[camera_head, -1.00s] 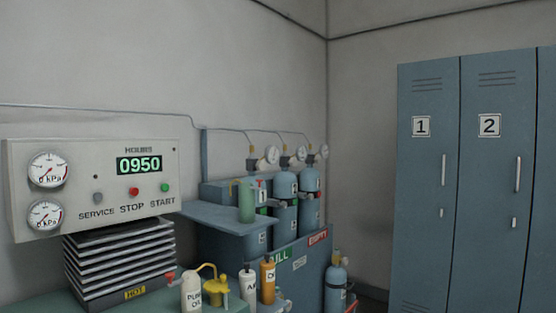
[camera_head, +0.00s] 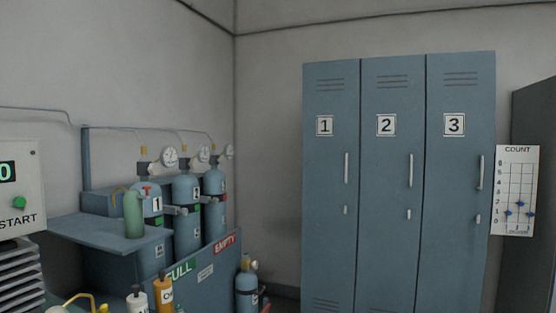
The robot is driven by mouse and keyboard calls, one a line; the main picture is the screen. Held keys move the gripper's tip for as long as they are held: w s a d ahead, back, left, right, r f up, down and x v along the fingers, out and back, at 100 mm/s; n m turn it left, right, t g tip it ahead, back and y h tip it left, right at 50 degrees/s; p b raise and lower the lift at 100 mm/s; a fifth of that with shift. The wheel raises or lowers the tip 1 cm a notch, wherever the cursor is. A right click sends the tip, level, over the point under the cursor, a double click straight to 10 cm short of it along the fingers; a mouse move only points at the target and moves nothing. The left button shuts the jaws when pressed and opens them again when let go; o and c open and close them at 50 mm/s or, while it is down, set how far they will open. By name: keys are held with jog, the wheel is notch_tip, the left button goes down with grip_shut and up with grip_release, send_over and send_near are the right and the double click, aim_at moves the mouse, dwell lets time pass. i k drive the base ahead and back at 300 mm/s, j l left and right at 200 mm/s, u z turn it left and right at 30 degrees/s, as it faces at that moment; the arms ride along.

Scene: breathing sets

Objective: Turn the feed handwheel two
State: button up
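Several blue gas cylinders stand in a rack at the left: a front one (camera_head: 152,240) with a white label 1, a middle one (camera_head: 187,230) and a far one (camera_head: 214,212). Round white gauges (camera_head: 170,157) sit on the fittings above them, on a pipe along the wall. Small grey fittings (camera_head: 180,211) stick out beside the cylinder necks. They are too small to tell whether any is the feed handwheel. No handwheel marked as feed can be made out. My gripper is not in view.
Lockers (camera_head: 393,200) numbered 1 to 3 stand shut on the right, beside a COUNT board (camera_head: 517,190). A green bottle (camera_head: 134,214) stands on a shelf (camera_head: 95,233). The control panel (camera_head: 22,175) is cut by the left edge. A loose cylinder (camera_head: 247,288) stands by the rack.

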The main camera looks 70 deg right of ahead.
aim_at(193, 164)
jog(key=z, duration=1.6)
jog(key=i+l+u, duration=0.1)
jog(key=i+l, duration=0.7)
jog(key=i, duration=0.2)
jog(key=i+l, duration=0.85)
jog(key=i+j+u, duration=0.05)
jog(key=i, duration=0.05)
